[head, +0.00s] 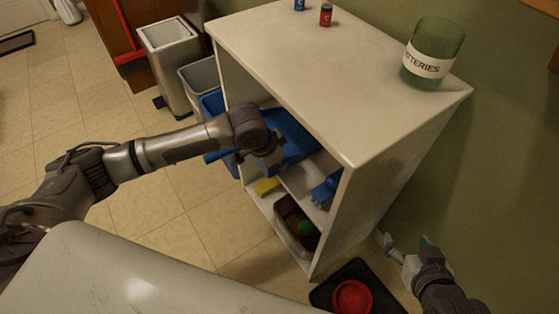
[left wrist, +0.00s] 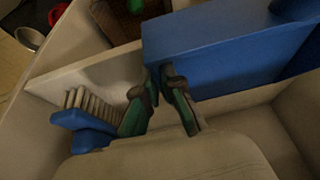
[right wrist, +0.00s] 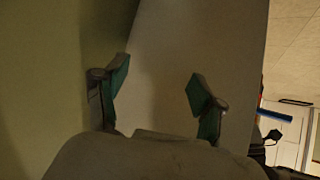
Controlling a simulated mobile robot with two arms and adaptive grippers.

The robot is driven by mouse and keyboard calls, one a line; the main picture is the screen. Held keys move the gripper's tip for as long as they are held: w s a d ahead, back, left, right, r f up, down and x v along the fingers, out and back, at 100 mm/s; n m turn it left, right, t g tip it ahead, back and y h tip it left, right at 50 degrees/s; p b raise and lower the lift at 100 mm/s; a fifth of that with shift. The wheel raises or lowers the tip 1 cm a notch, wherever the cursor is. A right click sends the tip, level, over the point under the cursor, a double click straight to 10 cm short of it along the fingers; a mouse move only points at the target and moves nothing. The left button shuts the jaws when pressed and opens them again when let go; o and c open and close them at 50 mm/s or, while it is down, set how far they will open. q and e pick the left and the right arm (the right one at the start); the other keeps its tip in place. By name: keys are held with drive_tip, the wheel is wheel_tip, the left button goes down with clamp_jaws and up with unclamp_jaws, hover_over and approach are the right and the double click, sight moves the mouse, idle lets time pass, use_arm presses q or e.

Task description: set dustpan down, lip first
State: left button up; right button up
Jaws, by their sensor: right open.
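The blue dustpan (head: 292,133) is at the open front of the white shelf unit, above its middle shelf, partly behind my left arm. In the left wrist view its broad blue side (left wrist: 225,50) fills the upper right. My left gripper (head: 268,160) is at the dustpan's near end. In the left wrist view its fingertips (left wrist: 161,78) are close together on the dustpan's lower left corner. The held part is mostly hidden, as is whether the lip touches the shelf. My right gripper (head: 402,252) is open and empty, low beside the unit's right side.
A blue brush (left wrist: 88,130) lies on the shelf (left wrist: 75,78) beside my left fingers. Below are a yellow sponge (head: 267,186) and a brown tray (head: 292,217) with a green item. A batteries jar (head: 430,65) stands on top. A red bowl (head: 352,297) is on the floor mat.

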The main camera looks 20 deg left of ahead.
use_arm(q)
drive_tip(key=o, duration=0.4)
drive_tip(key=shift+c, duration=0.2)
